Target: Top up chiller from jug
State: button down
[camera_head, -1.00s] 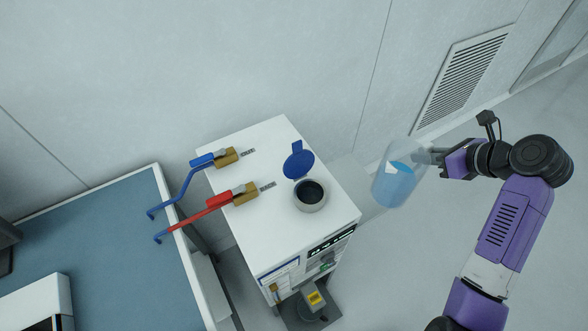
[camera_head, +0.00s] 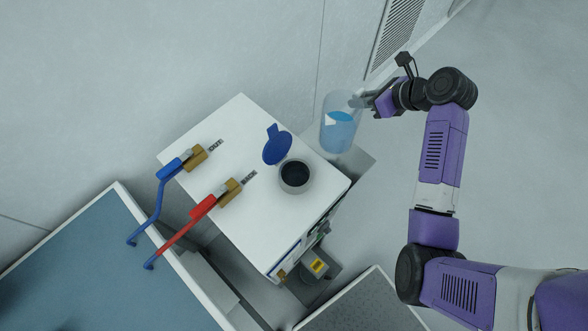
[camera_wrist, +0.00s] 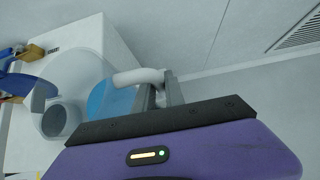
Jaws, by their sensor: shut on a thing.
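The chiller (camera_head: 240,217) is a white box with a round dark filler opening (camera_head: 295,175) on its top. Its blue cap (camera_head: 277,145) stands hinged open beside the opening. The clear jug (camera_head: 340,128) holds blue liquid and is up beyond the chiller's right side, apart from the filler. My gripper (camera_head: 364,100) is shut on the jug's handle. In the wrist view the white handle (camera_wrist: 138,77) is between the fingers, with the jug (camera_wrist: 97,67) to the left. The filler (camera_wrist: 58,120) also shows there, partly behind the clear jug wall.
A blue-topped bench (camera_head: 90,270) is at lower left. A grey panel (camera_head: 365,305) is at bottom centre. A wall with a vent (camera_head: 398,32) is behind.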

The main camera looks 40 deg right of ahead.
aim_at(351, 103)
jog(key=shift+s+a+f+n+t+h, duration=0.2)
jog(key=shift+a+f+n+t+h, duration=0.1)
jog(key=shift+a+f+h, duration=0.3)
jog(key=shift+s+a+r+n+h, duration=0.1)
jog(key=shift+a+r+n+h, duration=0.15)
jog(key=shift+r+h, duration=0.35)
jog(key=shift+s+a+r+n+h, duration=0.15)
jog(key=shift+a+r+h, duration=0.2)
jog(key=shift+r, duration=0.4)
jog(key=shift+a+r+n+t+h, duration=0.25)
jog(key=shift+a+h, duration=0.1)
jog(key=shift+a, duration=0.15)
jog(key=shift+a+r+n+t+h, duration=0.15)
jog(key=shift+a+r+n+h, duration=0.15)
jog(key=shift+a, duration=0.15)
jog(key=shift+s+a+r+n+t+h, duration=0.15)
jog(key=shift+a+r+h, duration=0.1)
jog(key=shift+a+r, duration=0.2)
jog(key=shift+s+a+r+n+t+h, duration=0.15)
jog(key=shift+a+r+h, duration=0.15)
jog(key=shift+r, duration=0.25)
jog(key=shift+a+r+h, duration=0.25)
jog(key=shift+a, duration=0.15)
jog(key=shift+b, duration=0.4)
jog(key=shift+s+a+r+n+t+h+b, duration=0.1)
jog(key=shift+a+r+n+t+h+b, duration=0.1)
jog(key=shift+a+n+t+h+b, duration=0.15)
